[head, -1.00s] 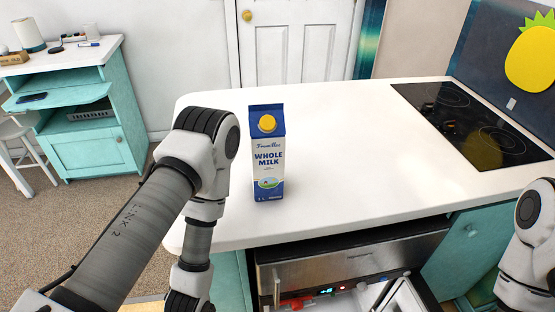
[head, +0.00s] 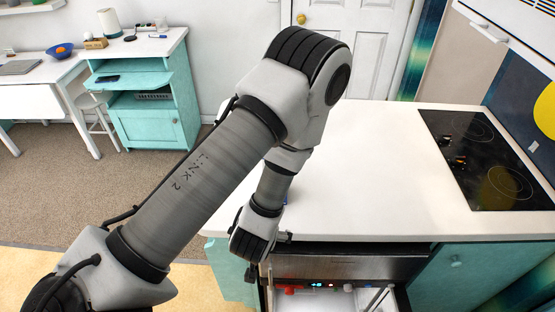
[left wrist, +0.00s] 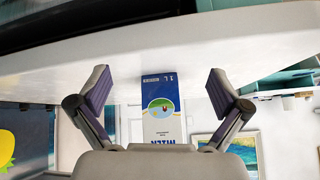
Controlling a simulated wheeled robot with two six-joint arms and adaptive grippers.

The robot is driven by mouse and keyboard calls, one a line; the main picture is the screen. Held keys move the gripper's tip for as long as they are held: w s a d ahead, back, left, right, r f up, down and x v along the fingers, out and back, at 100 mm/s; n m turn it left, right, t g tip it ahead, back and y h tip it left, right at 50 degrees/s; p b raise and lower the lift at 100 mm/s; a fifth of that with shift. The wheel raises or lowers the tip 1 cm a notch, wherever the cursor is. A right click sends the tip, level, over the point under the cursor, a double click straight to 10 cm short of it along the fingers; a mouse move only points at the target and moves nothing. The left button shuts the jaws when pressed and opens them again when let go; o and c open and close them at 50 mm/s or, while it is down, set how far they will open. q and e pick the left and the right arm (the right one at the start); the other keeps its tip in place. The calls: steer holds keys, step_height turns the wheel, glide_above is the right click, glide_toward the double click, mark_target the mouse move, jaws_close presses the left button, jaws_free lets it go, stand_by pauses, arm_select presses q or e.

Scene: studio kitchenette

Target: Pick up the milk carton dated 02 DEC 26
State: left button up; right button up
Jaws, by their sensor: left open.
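A blue and white milk carton (left wrist: 160,108) stands on the white counter. It appears upside down in the left wrist view, between and beyond the fingers of my left gripper (left wrist: 158,90). The gripper is open, with a finger on each side of the carton in the picture and nothing held. Small print shows near the carton's base, but I cannot read a date. In the head view my left arm hides nearly all of the carton. My right gripper is not in view.
The white counter (head: 380,160) is clear to the right of my arm, up to the black cooktop (head: 485,160). A teal cabinet (head: 150,125) stands farther off at the left.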

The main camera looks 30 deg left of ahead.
arm_select(q)
steer(key=w+a+r+n+t+y, duration=0.25)
steer(key=w+r+t, duration=0.35)
steer(key=r, duration=0.7)
steer(key=w+a+f+g+p, duration=0.1)
steer(key=w+a+f, duration=0.2)
steer(key=w, duration=0.4)
steer(key=shift+y+p, duration=0.3)
steer(key=shift+y, duration=0.05)
steer(key=c, duration=1.7)
steer(key=shift+w, duration=0.1)
steer(key=shift+c, duration=0.8)
steer(key=shift+r, duration=0.15)
